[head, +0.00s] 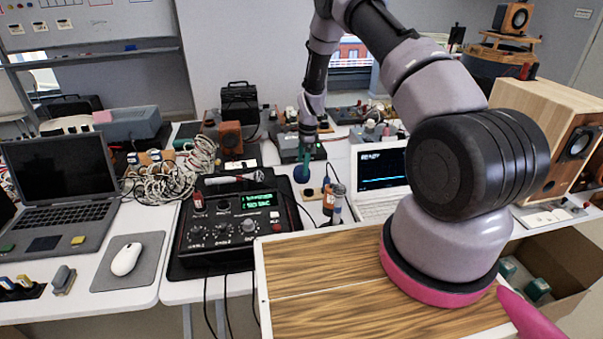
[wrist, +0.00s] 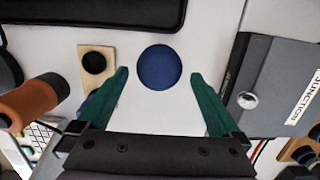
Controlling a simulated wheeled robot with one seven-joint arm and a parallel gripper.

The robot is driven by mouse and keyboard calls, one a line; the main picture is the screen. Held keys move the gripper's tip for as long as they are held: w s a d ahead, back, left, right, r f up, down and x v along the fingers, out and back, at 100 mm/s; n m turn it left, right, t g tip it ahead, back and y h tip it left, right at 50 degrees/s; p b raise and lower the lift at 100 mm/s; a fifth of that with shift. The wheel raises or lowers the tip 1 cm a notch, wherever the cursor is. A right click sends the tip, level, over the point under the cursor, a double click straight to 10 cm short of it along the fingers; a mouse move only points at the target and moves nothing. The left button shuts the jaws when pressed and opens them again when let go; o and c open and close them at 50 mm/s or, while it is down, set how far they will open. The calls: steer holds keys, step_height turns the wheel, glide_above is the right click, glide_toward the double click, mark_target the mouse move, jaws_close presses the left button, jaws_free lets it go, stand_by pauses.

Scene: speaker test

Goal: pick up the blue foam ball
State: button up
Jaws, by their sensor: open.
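The blue foam ball (wrist: 160,67) lies on the white table in the wrist view, round and dark blue. My gripper (wrist: 160,75) is open, with one green finger on each side of the ball in the picture. Clear gaps show between the ball and both fingertips, and nothing is held. Whether the fingertips are down at the ball's height I cannot tell. In the head view my gripper (head: 302,172) points down over the table behind the black control unit.
A grey junction box (wrist: 275,85) stands close right of the fingers in the wrist view. A small wooden block with a black round top (wrist: 97,64) and an orange-brown cylinder (wrist: 35,100) are left. The head view shows a black control unit (head: 205,252) and a white laptop (head: 378,208).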

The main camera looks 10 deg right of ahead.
steer(key=f, duration=0.4)
steer(key=shift+a+f, duration=0.2)
steer(key=shift+f, duration=0.2)
steer(key=c, duration=1.3)
steer(key=shift+o, duration=0.2)
steer(key=shift+r, duration=0.1)
